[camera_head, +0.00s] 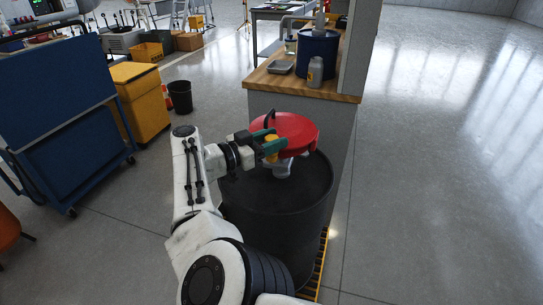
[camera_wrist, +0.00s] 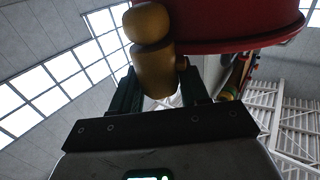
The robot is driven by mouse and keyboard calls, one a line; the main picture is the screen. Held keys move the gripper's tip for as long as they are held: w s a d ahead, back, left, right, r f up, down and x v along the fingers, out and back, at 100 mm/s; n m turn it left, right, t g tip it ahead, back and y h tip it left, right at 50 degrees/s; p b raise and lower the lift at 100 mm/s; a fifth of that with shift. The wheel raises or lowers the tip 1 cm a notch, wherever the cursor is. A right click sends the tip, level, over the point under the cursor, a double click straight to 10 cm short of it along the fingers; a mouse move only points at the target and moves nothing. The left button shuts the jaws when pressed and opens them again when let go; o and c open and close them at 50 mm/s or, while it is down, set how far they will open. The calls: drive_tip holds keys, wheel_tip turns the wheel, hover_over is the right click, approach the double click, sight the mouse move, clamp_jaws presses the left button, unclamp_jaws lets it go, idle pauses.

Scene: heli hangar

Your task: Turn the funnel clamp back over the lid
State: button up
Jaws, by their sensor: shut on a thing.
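A red round lid (camera_head: 292,130) with a dark handle sits on a funnel (camera_head: 278,167) on top of a black drum (camera_head: 275,195). A yellow-brown clamp (camera_head: 271,154) is at the lid's near-left edge. My gripper (camera_head: 267,143) reaches in from the left, its green fingers shut on the clamp. In the wrist view the clamp's rounded knob and thick body (camera_wrist: 153,70) stand between the dark fingers, just beside the underside of the red lid (camera_wrist: 235,22). The fingers partly hide the clamp, so its exact contact with the lid cannot be told.
A wood-topped counter (camera_head: 262,78) behind the drum holds a blue container (camera_head: 317,55), a grey bottle (camera_head: 315,73) and a tray (camera_head: 281,67). A blue cart (camera_head: 60,110), yellow cabinet (camera_head: 140,98) and black bin (camera_head: 180,97) stand left. The floor at right is clear.

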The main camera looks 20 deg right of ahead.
drive_tip(key=shift+f+m+g+b, duration=0.2)
drive_tip(key=shift+m+g+b, duration=0.4)
drive_tip(key=shift+b, duration=1.4)
drive_tip(key=shift+d+r+g+b, duration=0.1)
drive_tip(key=shift+r+g+b, duration=0.25)
drive_tip(key=shift+b, duration=0.3)
drive_tip(key=o, duration=0.9)
drive_tip(key=shift+f, duration=0.1)
drive_tip(key=shift+o, duration=0.2)
drive_tip(key=s+a+b, duration=0.1)
drive_tip(key=a+b, duration=0.9)
drive_tip(key=b, duration=0.3)
drive_tip(key=shift+s+a, duration=0.2)
drive_tip(key=shift+a, duration=0.1)
